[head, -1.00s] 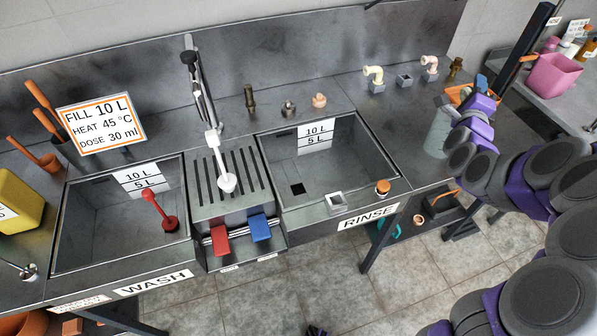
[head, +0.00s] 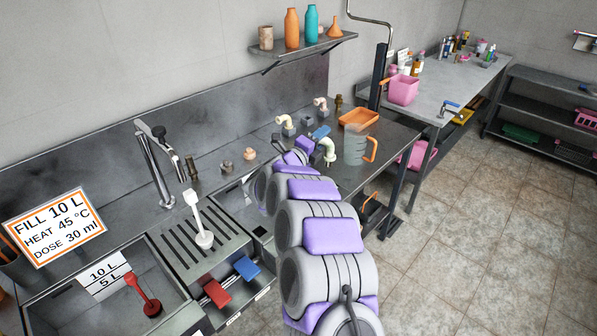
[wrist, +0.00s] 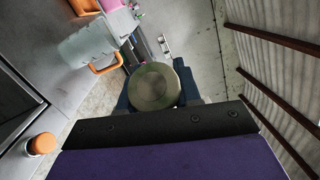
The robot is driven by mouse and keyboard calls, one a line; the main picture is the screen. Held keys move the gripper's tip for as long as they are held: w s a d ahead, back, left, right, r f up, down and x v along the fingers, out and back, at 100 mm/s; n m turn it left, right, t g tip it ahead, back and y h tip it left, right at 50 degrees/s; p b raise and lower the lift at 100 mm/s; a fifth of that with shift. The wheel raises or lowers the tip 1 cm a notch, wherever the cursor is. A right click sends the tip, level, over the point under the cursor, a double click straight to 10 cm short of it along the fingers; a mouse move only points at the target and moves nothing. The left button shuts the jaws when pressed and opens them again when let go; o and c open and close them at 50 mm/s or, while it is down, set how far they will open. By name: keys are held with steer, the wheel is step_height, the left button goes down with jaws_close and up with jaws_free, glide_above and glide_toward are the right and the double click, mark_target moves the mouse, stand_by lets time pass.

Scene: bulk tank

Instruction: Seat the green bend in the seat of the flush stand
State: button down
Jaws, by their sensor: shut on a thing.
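My gripper (head: 321,141) is at the far end of my arm, above the right part of the sink bench. It is shut on the pale green bend (head: 329,152); in the wrist view a round olive-green end (wrist: 154,88) shows between the dark blue fingers. The bend is held apart from the row of stands at the back. There, a cream bend (head: 285,121) and a pinkish bend (head: 321,103) stand on grey blocks. A small grey block (head: 307,122) between them carries no bend. I cannot tell for sure which block is the flush stand; its seat is not clearly visible.
A clear jug (head: 354,147) with an orange handle stands right of my gripper, before an orange tray (head: 359,119). A shelf (head: 305,47) with bottles hangs above. My arm hides most of the rinse sink.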

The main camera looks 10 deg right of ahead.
steer(key=s+a+f+m+g+h+p, duration=0.1)
steer(key=s+a+f+m+g+h, duration=0.3)
steer(key=s+a+f+g, duration=0.45)
steer(key=shift+m+t, duration=0.3)
steer(key=shift+t, duration=0.55)
steer(key=f+b, duration=0.1)
steer(key=f, duration=0.1)
steer(key=w+f+b, duration=0.1)
steer(key=f+b, duration=0.1)
steer(key=shift+w+a+f, duration=0.1)
steer(key=shift+a+f, duration=0.1)
steer(key=shift+f, duration=0.1)
stand_by(0.8)
steer(key=shift+d, duration=0.2)
stand_by(0.7)
steer(key=shift+f, duration=1.8)
